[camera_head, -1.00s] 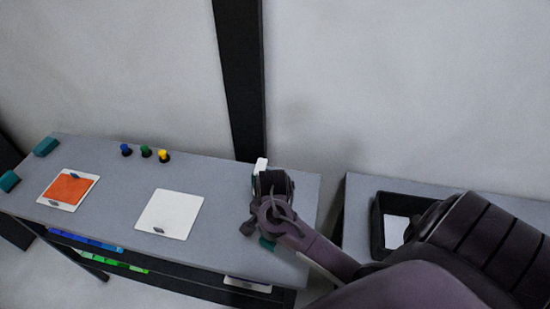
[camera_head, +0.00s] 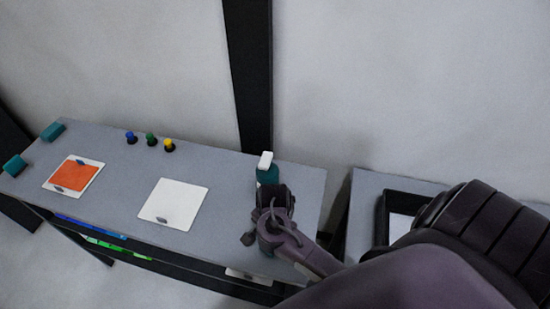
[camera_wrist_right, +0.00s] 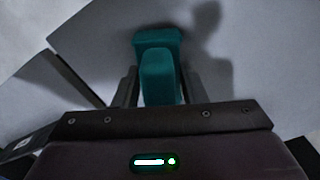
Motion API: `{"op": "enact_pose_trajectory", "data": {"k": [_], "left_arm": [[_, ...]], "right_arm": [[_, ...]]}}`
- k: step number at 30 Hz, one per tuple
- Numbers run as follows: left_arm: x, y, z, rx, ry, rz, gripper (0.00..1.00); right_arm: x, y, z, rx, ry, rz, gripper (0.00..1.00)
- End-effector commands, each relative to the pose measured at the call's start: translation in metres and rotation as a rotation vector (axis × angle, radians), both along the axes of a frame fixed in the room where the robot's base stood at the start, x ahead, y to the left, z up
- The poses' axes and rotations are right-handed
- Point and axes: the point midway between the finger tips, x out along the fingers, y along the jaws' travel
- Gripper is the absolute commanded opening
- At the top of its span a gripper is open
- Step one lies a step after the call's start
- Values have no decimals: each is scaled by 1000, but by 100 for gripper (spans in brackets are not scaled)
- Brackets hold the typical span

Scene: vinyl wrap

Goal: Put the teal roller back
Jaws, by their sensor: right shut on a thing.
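My right gripper (camera_head: 271,193) is over the right end of the grey table and is shut on the teal roller (camera_head: 267,174). In the head view, teal shows just beyond the jaws with a white block-shaped end (camera_head: 265,160) at its far side; my gripper hides the rest. In the right wrist view, the teal roller (camera_wrist_right: 158,75) has a rounded part between the fingers of the right gripper (camera_wrist_right: 158,90) and a wider teal part beyond. I cannot tell whether it touches the table. My left gripper is not in view.
The grey table (camera_head: 235,180) holds a white panel (camera_head: 174,204), an orange-faced panel (camera_head: 75,175), blue, green and yellow knobs (camera_head: 151,140), and teal blocks (camera_head: 53,131) at the left. A black tray (camera_head: 388,218) stands on the right table. A dark post (camera_head: 250,80) rises behind.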

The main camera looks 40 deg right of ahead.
Motion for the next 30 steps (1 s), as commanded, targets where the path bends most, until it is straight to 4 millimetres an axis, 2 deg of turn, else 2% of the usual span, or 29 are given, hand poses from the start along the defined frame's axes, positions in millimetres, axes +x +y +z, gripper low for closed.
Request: {"op": "enact_pose_trajectory", "data": {"k": [1, 2, 5, 6, 10, 21, 24, 26, 30], "left_arm": [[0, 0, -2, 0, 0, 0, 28], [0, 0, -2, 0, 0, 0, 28], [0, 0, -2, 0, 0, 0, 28], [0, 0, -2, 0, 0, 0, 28], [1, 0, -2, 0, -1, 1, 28], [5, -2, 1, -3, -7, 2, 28], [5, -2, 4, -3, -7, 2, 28], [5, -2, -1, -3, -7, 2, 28], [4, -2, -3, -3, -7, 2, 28]], "right_arm": [[-4, -2, -8, -6, 12, -2, 4], [-4, -2, -9, -6, 13, -2, 1], [-5, -3, -10, -8, 15, -1, 2], [-5, -3, -10, -7, 17, -1, 42], [-5, -2, -9, -7, 15, -1, 59], [-3, -2, -2, -5, 9, 0, 60], [-2, -3, 9, -7, 6, 3, 60], [-1, -4, 16, -9, 3, 3, 60], [-1, -3, 48, -9, 1, 4, 60]]}}
